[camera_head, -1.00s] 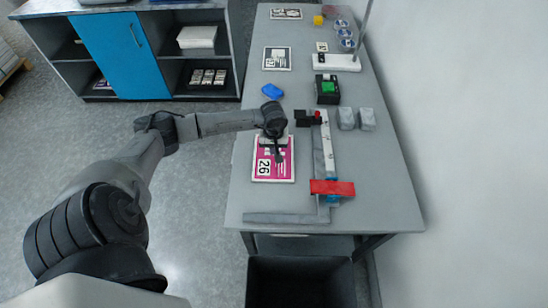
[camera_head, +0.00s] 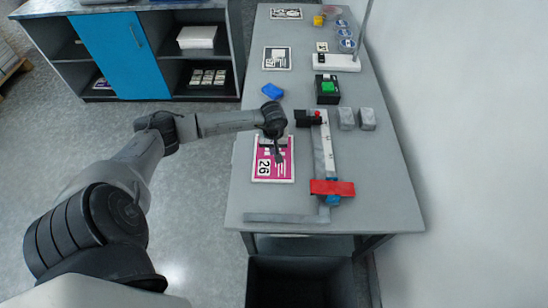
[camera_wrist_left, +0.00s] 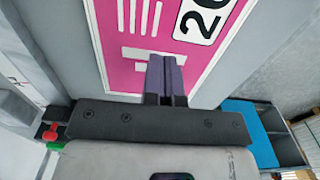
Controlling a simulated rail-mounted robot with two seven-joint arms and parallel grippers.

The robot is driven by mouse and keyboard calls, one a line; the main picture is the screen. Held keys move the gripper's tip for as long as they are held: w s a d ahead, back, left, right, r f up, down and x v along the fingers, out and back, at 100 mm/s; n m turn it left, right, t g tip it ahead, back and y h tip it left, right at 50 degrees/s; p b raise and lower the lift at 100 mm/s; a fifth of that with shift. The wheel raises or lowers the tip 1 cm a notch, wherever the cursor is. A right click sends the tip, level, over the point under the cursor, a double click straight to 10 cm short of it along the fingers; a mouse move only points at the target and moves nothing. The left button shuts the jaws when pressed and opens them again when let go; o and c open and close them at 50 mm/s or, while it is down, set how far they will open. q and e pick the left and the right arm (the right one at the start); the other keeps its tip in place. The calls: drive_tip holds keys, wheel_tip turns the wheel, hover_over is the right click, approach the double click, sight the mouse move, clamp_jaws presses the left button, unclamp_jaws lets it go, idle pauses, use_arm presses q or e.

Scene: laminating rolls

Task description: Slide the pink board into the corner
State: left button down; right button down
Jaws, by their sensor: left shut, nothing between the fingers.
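The pink board (camera_head: 273,170), with a white border and the number 26, lies flat on the grey table (camera_head: 390,200). A grey L-shaped corner is formed by a long rail (camera_head: 323,155) to its right and a strip (camera_head: 287,218) along the near edge. The board is apart from the near strip. My left gripper (camera_head: 278,157) is over the far part of the board, pointing down, shut and empty. In the left wrist view, the shut fingers (camera_wrist_left: 166,78) are over the pink board (camera_wrist_left: 140,20); whether they touch it I cannot tell. My right gripper is not in view.
A dark bin (camera_head: 300,282) is below the near edge.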

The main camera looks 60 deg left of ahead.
use_arm(q)
drive_tip(key=shift+f+b, duration=0.4)
idle(0.5)
drive_tip(key=shift+f+b, duration=0.8)
drive_tip(key=shift+f, duration=0.05)
drive_tip(key=shift+d, duration=0.15)
drive_tip(key=shift+d, duration=0.85)
drive_tip(key=shift+d, duration=0.15)
drive_tip(key=shift+d+f, duration=0.2)
drive_tip(key=shift+d, duration=0.5)
drive_tip(key=shift+d, duration=0.15)
